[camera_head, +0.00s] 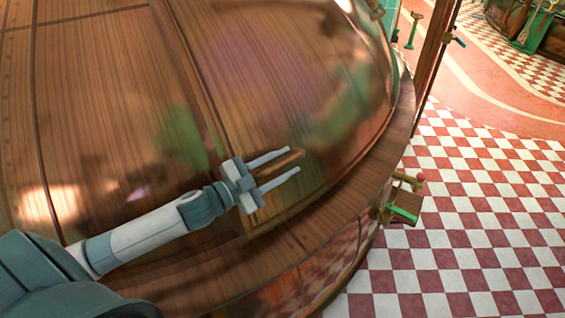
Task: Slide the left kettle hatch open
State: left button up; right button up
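The copper kettle (90,100) fills the left and middle of the head view as a large shiny dome. Its hatch (235,80) appears as a curved panel bounded by a seam on its left. A wooden-looking handle bar (292,159) sits low on this panel. My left gripper (279,164) is open, with its two fingers apart. The fingers lie on either side of the handle in the picture; contact cannot be told. My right gripper is out of view.
A wide copper ledge (290,233) rings the kettle's base. A small bracket with a green part (404,213) juts from its right side. A post (432,60) stands at upper right. The red and white checkered floor (470,220) is clear at right.

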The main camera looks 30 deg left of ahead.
pick_arm(q)
jog(key=shift+c, duration=0.6)
grip_shut()
